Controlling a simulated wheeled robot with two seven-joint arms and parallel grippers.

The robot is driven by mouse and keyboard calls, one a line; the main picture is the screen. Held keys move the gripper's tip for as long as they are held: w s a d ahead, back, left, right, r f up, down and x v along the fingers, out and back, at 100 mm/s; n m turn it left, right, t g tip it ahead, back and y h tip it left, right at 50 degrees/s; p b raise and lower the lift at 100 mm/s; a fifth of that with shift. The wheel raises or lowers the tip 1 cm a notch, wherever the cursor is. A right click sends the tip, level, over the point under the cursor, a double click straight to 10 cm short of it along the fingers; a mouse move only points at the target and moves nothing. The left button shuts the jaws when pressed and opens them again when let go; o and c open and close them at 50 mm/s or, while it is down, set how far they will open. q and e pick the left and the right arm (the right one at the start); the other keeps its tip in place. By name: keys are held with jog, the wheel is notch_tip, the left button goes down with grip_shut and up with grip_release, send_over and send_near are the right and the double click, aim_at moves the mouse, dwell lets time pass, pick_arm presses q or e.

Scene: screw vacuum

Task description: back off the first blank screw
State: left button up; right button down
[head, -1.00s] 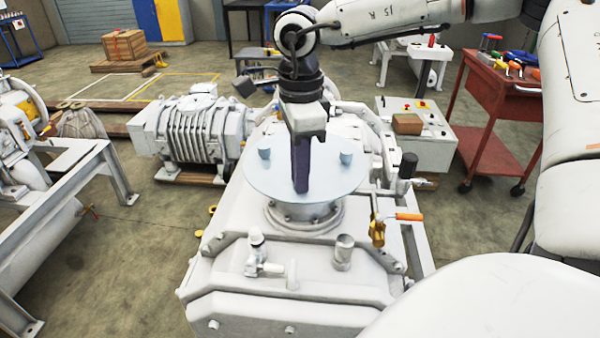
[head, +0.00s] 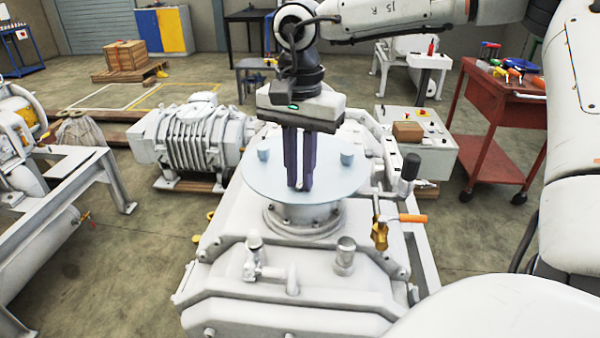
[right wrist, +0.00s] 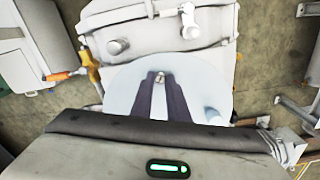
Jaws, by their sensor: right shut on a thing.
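A round pale-blue blank plate (head: 262,180) lies on the flange (head: 303,221) on top of the white pump. Two blue-grey screws stand up from its far part, a left one (head: 263,150) and a right one (head: 347,158). My right gripper (head: 300,188) points down from above, its dark fingers reaching the plate's near-middle part. In the right wrist view the fingertips (right wrist: 160,78) are shut on a small pale screw head (right wrist: 160,76), largely hidden between them. One other screw (right wrist: 212,115) shows to the side, clear of the fingers. My left gripper is in neither view.
An orange-handled brass valve (head: 380,232) sits right of the flange, near a black-capped post (head: 409,172). Pipe fittings (head: 262,262) stand in front. A red tool cart (head: 490,155) is farther right. There is free air above the plate.

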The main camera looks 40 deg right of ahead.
jog(key=n, duration=0.5)
jog(key=shift+n, duration=0.3)
jog(key=n, duration=0.5)
jog(key=shift+s+f+n, duration=0.1)
jog(key=shift+f+n, duration=0.05)
jog(key=shift+n, duration=0.25)
jog(key=c, duration=1.7)
grip_release()
jog(key=shift+p, duration=0.3)
notch_tip(320, 180, up, 10)
jog(key=shift+r, duration=0.2)
